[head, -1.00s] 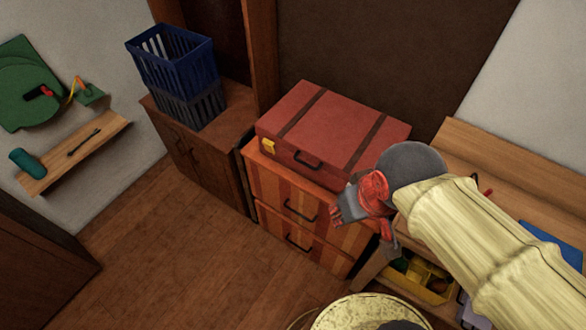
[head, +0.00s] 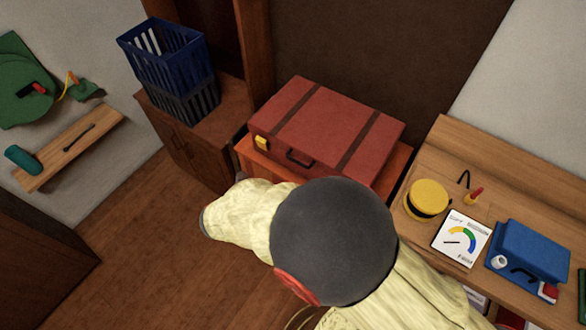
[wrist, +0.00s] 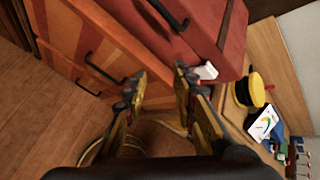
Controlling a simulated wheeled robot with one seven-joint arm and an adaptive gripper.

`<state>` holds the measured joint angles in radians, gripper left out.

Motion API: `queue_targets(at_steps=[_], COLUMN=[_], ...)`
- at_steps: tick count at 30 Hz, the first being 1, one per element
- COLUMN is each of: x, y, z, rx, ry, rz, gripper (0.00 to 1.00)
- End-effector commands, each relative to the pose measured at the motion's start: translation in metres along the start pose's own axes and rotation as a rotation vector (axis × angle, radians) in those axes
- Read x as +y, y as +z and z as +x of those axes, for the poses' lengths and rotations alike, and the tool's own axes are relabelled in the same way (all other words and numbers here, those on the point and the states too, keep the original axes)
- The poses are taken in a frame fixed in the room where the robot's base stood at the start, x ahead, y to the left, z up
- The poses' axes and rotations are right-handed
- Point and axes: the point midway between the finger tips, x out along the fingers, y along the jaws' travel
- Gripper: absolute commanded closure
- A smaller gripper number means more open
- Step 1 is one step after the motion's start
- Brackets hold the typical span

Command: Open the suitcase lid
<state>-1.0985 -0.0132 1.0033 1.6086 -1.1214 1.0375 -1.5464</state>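The red suitcase (head: 325,130) lies flat with its lid shut on an orange striped drawer unit (head: 397,165). It has two dark straps, a black handle (head: 299,158) on the front and a yellow latch (head: 262,143) near the front left corner. In the wrist view the suitcase (wrist: 200,25) is at the top, with its handle (wrist: 165,14). A small pale piece (wrist: 206,71) shows at its lower right edge; I cannot tell what it is. My gripper (wrist: 161,82) is open and empty, apart from the suitcase front. The head view hides it behind my arm.
A wooden bench (head: 470,150) on the right bears a yellow round item (head: 427,198), a white gauge card (head: 462,238) and a blue case (head: 528,250). A blue crate (head: 167,55) stands left on a cabinet. Open floor lies in front of the drawers.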

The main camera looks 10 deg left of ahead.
Motion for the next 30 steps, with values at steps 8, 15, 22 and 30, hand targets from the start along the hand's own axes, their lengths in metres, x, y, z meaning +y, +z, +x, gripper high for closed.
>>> queue_targets(at_steps=[8, 15, 22, 30], x=[0.004, 0.003, 0.004, 0.004], y=[0.064, 0.064, 0.065, 0.070], z=[-0.007, -0.006, 0.010, 0.039], rx=[-0.171, -0.166, -0.165, -0.164], ry=[-0.064, -0.084, -0.083, -0.083], rz=[-0.587, -0.752, -0.754, -0.751], gripper=[0.73, 0.73, 0.73, 0.73])
